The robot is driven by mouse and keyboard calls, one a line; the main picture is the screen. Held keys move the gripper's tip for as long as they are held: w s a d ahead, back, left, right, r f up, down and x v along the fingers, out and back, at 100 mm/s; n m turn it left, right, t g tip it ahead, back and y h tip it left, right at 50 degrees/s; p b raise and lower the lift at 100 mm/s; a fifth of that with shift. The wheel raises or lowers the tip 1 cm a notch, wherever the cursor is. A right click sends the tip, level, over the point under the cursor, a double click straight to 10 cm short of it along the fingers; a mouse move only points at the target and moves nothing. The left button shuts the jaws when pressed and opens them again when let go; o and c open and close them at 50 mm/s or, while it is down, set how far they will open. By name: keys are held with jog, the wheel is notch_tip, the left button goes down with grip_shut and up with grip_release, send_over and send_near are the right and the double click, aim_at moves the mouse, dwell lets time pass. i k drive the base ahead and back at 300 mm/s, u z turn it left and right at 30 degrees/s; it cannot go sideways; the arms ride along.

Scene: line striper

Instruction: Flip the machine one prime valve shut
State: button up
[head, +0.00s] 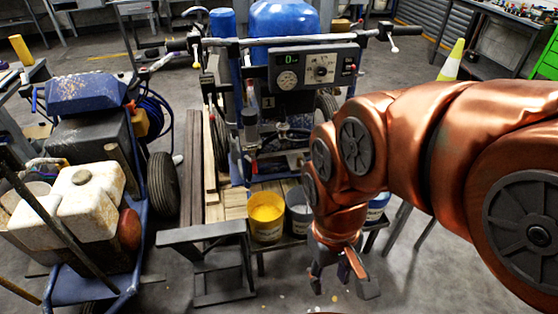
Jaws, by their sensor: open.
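Machine one (270,125) stands upright at the centre back, a blue line striper marked with a white 1. Its handlebar and grey control box (314,68) face me. A small red-tipped fitting (253,166) hangs at its lower front; I cannot tell for sure whether this is the prime valve or which way its lever points. My gripper (343,284) is open and empty, pointing down in front of the machine, below and right of that fitting. My arm hides the machine's lower right side.
A dark metal stand (203,236) is left of my gripper. A second blue machine (88,92) with a white tank (82,200) fills the left. Grey floor is open near the front.

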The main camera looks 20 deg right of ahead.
aim_at(253, 163)
jog(key=z, duration=0.95)
jog(key=i, duration=0.75)
jog(key=u, duration=1.2)
jog(key=k, duration=1.35)
jog(key=u, duration=0.6)
jog(key=i, duration=1.45)
jog(key=z, duration=0.35)
